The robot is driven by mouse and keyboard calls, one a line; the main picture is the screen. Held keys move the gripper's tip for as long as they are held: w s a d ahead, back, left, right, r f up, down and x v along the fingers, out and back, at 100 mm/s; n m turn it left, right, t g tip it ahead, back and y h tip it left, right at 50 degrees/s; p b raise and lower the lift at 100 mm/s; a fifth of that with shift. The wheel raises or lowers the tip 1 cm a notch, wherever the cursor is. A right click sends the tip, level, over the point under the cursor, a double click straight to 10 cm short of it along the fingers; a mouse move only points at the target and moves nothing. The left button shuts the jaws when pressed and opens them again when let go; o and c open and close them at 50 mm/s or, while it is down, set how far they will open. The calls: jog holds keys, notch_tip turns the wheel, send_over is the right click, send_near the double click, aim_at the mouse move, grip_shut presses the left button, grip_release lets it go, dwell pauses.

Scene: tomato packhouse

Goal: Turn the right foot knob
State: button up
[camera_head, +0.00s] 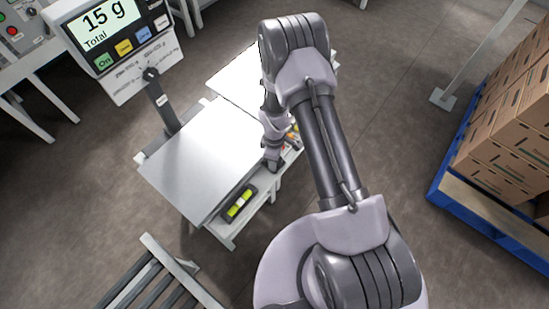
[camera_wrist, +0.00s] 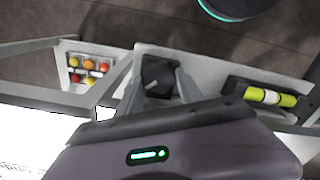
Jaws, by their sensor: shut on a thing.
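The foot knob (camera_wrist: 158,70) is a dark block-like knob on the pale lower frame of the scale, in the middle of the wrist view. My gripper (camera_wrist: 159,86) reaches over it with one finger on each side and is shut on it. In the head view my gripper (camera_head: 273,163) points down at the right edge of the scale's plate, and the knob is hidden behind it there. The bubble level (camera_wrist: 265,95) is a yellow-green vial with a white middle in a dark holder, right of the knob; it also shows in the head view (camera_head: 240,204).
The scale's plate (camera_head: 195,160) is beside my gripper. Its display (camera_head: 108,25) reads 15 g on a post. A tray of small red, orange and yellow tomatoes (camera_wrist: 88,68) is left of the knob. Cartons (camera_head: 505,135) on a blue pallet (camera_head: 440,185) stand at the right.

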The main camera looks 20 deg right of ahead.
jog(key=o, duration=1.1)
notch_tip(320, 180, up, 18)
jog(key=p, duration=0.6)
jog(key=shift+f, duration=0.25)
